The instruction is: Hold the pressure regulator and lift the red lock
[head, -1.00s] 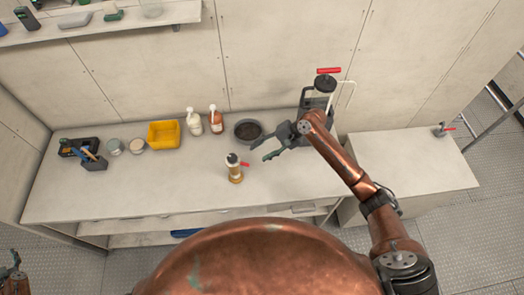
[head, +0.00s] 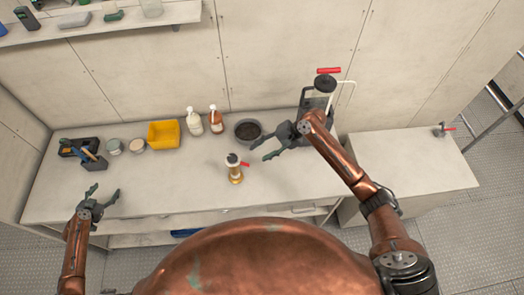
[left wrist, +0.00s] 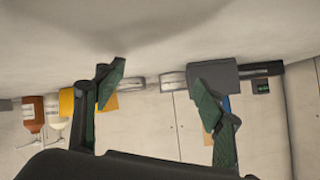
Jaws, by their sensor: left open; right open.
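The pressure regulator (head: 235,170) stands upright on the bench, with a dark top, a pale and brass-coloured body and a red lock (head: 245,164) sticking out to the right of its top. My right gripper (head: 268,149) is open and empty above the bench, right of and a little behind the regulator in the head view. My left gripper (head: 103,197) is open and empty at the bench's front left edge, well left of the regulator. Its two fingers (left wrist: 160,98) show apart in the left wrist view, with nothing between them.
On the bench (head: 140,190) stand a dark tool holder (head: 92,162), two small tins, a yellow bin (head: 163,134), two pump bottles (head: 215,120) and a dark round pan (head: 248,131). A black device with a red handle (head: 328,71) stands behind my right arm.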

